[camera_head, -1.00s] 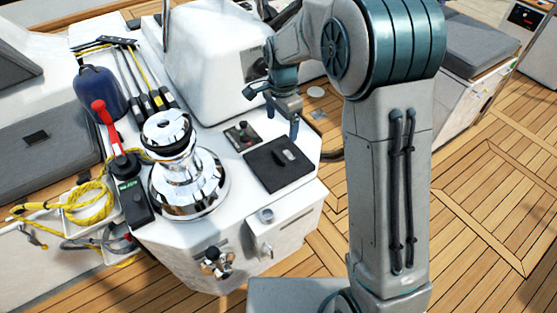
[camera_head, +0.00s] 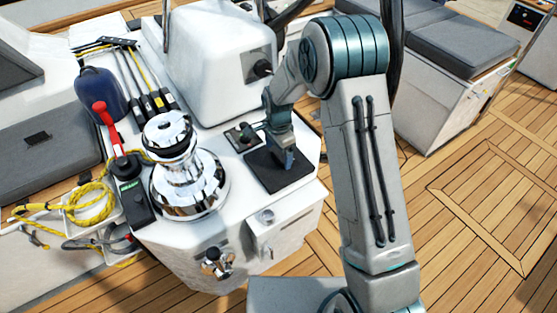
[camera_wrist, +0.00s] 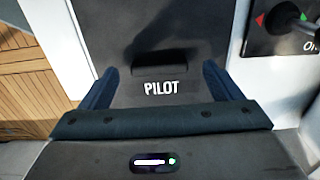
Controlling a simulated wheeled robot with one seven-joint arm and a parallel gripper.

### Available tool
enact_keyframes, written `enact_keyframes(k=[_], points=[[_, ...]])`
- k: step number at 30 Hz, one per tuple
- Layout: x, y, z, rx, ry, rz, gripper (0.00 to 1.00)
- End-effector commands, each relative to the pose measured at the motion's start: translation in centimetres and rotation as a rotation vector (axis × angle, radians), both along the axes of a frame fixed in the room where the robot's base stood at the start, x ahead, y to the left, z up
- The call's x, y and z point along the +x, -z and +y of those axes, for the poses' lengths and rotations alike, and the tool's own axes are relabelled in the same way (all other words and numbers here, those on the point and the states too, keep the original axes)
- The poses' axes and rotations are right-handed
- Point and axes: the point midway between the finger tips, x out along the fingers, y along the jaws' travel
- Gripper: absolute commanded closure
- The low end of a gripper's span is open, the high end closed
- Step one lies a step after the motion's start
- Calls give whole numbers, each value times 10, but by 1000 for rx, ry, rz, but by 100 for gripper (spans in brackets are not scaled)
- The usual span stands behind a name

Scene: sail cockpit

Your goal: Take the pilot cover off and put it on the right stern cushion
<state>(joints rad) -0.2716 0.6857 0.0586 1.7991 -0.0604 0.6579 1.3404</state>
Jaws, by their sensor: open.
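The pilot cover (camera_head: 266,178) is a dark square panel lying flat on the white console top. In the wrist view the cover (camera_wrist: 205,25) bears the word PILOT below a raised handle (camera_wrist: 165,64). My gripper (camera_head: 288,160) is over the cover, pointing down. In the wrist view its open fingers (camera_wrist: 160,85) stand to the left and right of the handle, with nothing held between them. Whether the fingertips touch the cover is unclear. A grey cushion (camera_head: 467,42) lies on the white seat box at upper right, behind my arm.
A chrome winch (camera_head: 188,180) stands left of the cover. A small control panel with a lever (camera_head: 240,136) sits just beyond it. A white pod (camera_head: 215,55) rises behind. Another cushion (camera_head: 45,150) is at the left. Open wooden deck (camera_head: 470,200) lies at right.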

Motion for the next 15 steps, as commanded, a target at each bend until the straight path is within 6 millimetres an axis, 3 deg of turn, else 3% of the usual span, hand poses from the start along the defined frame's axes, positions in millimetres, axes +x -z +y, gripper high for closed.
enact_keyframes(k=[4, 11, 15], points=[[-1, 14, 0, -1, 1, 2, 15], [0, 16, -1, 0, 1, 0, 15], [0, 15, -1, 0, 1, 0, 48]])
